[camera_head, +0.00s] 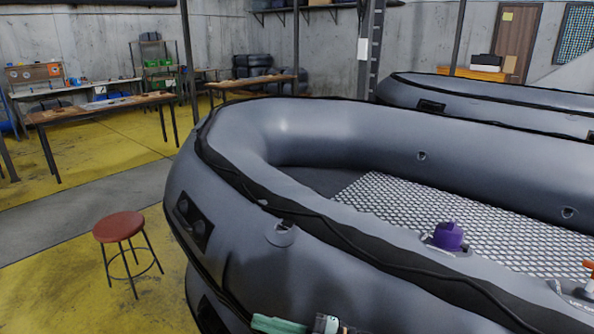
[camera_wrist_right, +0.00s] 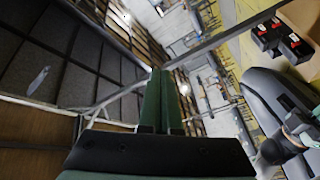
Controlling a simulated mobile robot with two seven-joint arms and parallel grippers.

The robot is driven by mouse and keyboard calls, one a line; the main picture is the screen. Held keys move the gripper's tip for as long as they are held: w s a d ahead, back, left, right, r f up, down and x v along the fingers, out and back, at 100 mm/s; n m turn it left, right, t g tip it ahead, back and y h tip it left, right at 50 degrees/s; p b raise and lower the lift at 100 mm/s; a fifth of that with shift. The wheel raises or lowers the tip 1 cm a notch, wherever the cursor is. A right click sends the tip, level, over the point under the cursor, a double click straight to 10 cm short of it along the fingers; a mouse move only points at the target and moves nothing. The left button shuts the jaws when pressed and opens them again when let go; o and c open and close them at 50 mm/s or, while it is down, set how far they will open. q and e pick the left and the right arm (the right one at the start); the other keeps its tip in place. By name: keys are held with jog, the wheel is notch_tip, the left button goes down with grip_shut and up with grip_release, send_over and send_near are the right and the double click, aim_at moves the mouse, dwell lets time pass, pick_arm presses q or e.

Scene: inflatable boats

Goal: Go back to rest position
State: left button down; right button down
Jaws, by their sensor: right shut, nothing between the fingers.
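My right gripper (camera_head: 262,322) shows at the bottom edge of the head view, with its green fingers pointing left, beside the near side of the grey inflatable boat (camera_head: 330,290). In the right wrist view the green fingers of this gripper (camera_wrist_right: 161,75) lie together, shut, with nothing between them. The gripper is apart from any object in that view. My left gripper does not show in the head view.
A second boat (camera_head: 480,92) lies at the back right. The floor around the stool is free.

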jog(key=s+d+f+m+t+h, duration=0.2)
jog(key=d+f+m+t+h, duration=0.4)
jog(key=m, duration=0.4)
jog(key=s+d+f+m+t+h, duration=0.35)
jog(key=d+f+m+h, duration=0.25)
jog(key=d+f+m, duration=0.25)
jog(key=s+d+f+m+g+h, duration=0.2)
jog(key=s+d+f, duration=0.2)
jog(key=s, duration=0.3)
jog(key=s+d+f+m+g+h, duration=0.2)
jog(key=s+d+f+m, duration=0.1)
jog(key=s+f, duration=0.4)
jog(key=shift+d+f+g+h, duration=0.3)
jog(key=shift+d+g+h, duration=0.05)
jog(key=shift+h, duration=0.05)
